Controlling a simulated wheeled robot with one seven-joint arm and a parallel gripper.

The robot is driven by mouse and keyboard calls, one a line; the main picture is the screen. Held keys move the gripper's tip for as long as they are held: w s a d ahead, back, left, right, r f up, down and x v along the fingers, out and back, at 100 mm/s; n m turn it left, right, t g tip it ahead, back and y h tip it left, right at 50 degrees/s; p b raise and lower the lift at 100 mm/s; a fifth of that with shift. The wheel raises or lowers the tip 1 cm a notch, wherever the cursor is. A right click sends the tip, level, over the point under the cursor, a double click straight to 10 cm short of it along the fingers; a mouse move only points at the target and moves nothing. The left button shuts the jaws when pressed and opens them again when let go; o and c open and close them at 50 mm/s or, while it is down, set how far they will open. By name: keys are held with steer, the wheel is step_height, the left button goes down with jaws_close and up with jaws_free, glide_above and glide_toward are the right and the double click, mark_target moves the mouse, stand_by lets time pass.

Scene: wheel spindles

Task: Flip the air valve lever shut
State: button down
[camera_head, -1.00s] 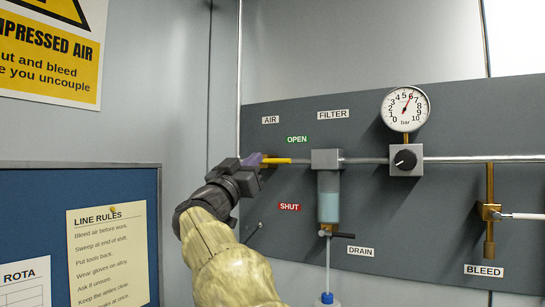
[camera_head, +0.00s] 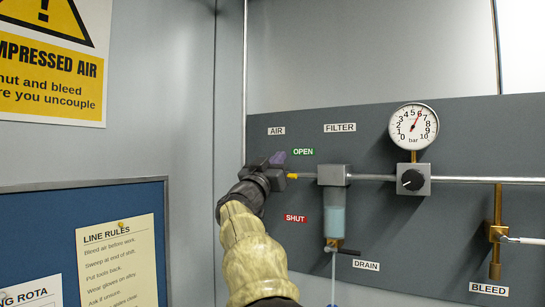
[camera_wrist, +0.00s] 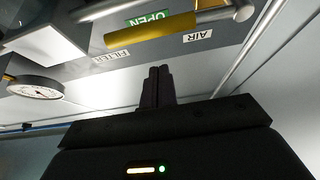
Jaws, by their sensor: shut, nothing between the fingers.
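The yellow air valve lever (camera_head: 292,176) lies level along the pipe below the green OPEN label (camera_head: 303,152). In the head view only its end shows, as my gripper hides the rest. The wrist view shows the lever (camera_wrist: 150,36) across the top. My gripper (camera_head: 278,159) is just above and left of the visible lever end in the head view. Its two dark fingers (camera_wrist: 157,72) are together and empty in the wrist view, with a gap to the lever in that picture. I cannot tell whether any part touches it. The red SHUT label (camera_head: 295,218) is lower down.
A filter bowl (camera_head: 334,205) with a drain tap stands right of the valve. A regulator (camera_head: 412,180) and a gauge (camera_head: 414,126) reading near 6 bar are farther right. A blue notice board (camera_head: 40,215) is at left.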

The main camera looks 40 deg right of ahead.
steer(key=shift+w+d+f, duration=0.1)
steer(key=shift+d+f, duration=0.05)
steer(key=shift+f, duration=0.75)
steer(key=shift+w+d+f, duration=0.1)
steer(key=shift+d+f, duration=0.05)
steer(key=shift+f, duration=0.7)
steer(key=shift+s, duration=0.2)
steer(key=shift+w+a+f, duration=0.1)
steer(key=shift+w+f, duration=0.05)
